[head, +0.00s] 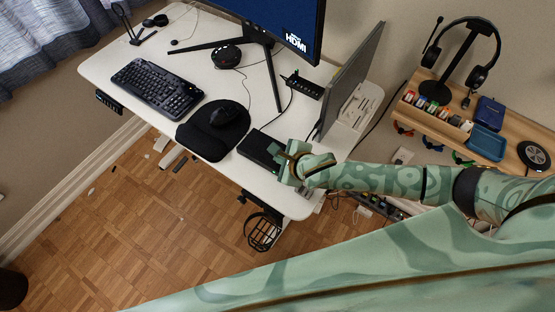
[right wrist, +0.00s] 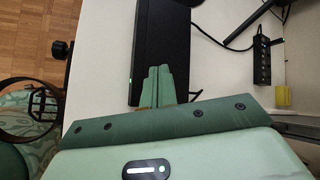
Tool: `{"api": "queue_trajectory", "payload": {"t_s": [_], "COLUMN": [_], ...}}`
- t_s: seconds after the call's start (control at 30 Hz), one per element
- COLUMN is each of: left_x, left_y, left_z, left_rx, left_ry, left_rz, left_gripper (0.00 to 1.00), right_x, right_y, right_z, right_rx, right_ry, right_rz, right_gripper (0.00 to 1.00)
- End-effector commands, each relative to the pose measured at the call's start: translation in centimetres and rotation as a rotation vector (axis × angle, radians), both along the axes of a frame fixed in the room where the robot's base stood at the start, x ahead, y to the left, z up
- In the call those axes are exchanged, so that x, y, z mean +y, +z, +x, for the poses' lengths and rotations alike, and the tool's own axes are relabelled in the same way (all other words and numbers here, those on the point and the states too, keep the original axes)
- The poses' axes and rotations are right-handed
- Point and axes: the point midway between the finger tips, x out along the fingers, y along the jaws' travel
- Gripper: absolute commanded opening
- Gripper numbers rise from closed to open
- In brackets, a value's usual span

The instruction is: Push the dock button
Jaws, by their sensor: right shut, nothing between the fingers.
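The dock, a flat black box (head: 256,147), lies near the front edge of the white desk. In the right wrist view the dock (right wrist: 160,35) runs away from me, with a small green light on its left edge. I cannot clearly make out a button. My right gripper (head: 276,152) is over the near right end of the dock. In the right wrist view its fingers (right wrist: 157,76) are together and empty, and they hide part of the dock. I cannot tell whether the fingertips touch it. My left gripper is not in view.
The desk (head: 195,60) holds a keyboard (head: 157,87), a mouse (head: 223,116) on a black mat, a monitor (head: 285,25) and a second screen (head: 350,80). A black hub (right wrist: 262,62) with a cable is right of the dock. A shelf (head: 510,150) with a headset stands right.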

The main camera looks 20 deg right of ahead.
Motion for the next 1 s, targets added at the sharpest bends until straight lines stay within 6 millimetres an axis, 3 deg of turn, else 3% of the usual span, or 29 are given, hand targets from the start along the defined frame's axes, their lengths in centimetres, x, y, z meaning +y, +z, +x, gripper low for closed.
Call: {"api": "queue_trajectory", "payload": {"t_s": [1.0], "left_x": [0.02], "left_y": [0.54], "left_z": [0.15], "left_rx": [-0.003], "left_ry": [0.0], "left_rz": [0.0], "left_gripper": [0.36], "right_x": [0.03], "right_y": [0.04], "right_z": [0.06], "right_rx": [-0.002], "right_ry": [0.001], "right_rz": [0.001], "right_gripper": [0.0]}}
